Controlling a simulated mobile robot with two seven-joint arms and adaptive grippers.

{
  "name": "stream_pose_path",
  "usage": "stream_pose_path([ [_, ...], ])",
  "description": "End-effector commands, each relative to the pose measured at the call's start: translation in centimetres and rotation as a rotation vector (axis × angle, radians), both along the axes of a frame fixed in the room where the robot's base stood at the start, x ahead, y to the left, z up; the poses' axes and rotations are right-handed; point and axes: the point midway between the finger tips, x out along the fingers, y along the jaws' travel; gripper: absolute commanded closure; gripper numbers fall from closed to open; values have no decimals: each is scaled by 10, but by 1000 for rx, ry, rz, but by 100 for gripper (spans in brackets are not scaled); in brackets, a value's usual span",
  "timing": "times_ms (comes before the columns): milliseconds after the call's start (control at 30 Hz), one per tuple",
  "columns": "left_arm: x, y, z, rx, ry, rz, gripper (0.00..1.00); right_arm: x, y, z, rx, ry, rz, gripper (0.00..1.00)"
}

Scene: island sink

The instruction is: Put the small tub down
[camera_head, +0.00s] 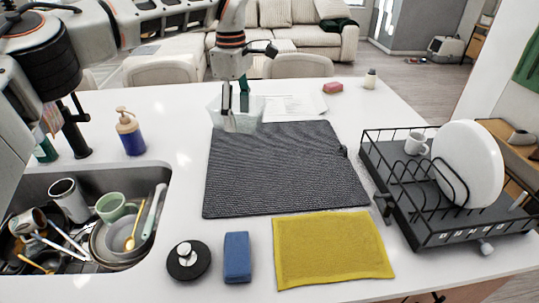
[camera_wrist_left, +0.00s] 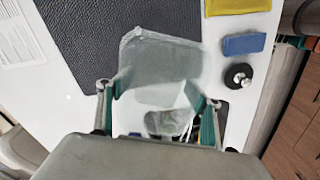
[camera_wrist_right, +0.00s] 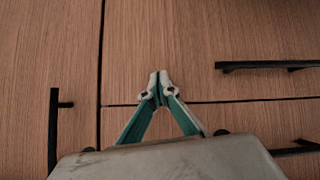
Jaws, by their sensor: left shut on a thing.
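The small tub (camera_head: 222,119) is clear and translucent. It is at the far left corner of the dark grey mat (camera_head: 285,170), partly over the white counter. My left gripper (camera_head: 236,97) comes down onto it from above and is shut on it. In the left wrist view the tub (camera_wrist_left: 160,62) sits between the two fingers, with the mat's edge beneath it. I cannot tell whether its base touches the surface. My right gripper (camera_wrist_right: 160,82) shows only in its wrist view, with its fingertips together and empty in front of wooden cabinet fronts.
A sink full of dishes (camera_head: 168,183) is at the left, with a soap bottle (camera_head: 131,137) behind it. A blue sponge (camera_head: 237,258), black round stopper (camera_head: 188,262) and yellow cloth (camera_head: 330,250) lie in front. A dish rack (camera_head: 395,203) holds a plate (camera_head: 468,162) at the right. Most of the mat is bare.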

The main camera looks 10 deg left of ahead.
Motion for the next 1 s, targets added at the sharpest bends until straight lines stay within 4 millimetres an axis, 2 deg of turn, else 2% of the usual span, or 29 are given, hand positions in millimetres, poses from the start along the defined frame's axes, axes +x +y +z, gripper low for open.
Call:
stream_pose_path([
  [600,-1,0,-136,0,4,-1,59,-3,5,-2,12,7,-8,100],
  [1000,-1,0,-171,1,3,0,59,0,3,0,6,1,-5,100],
])
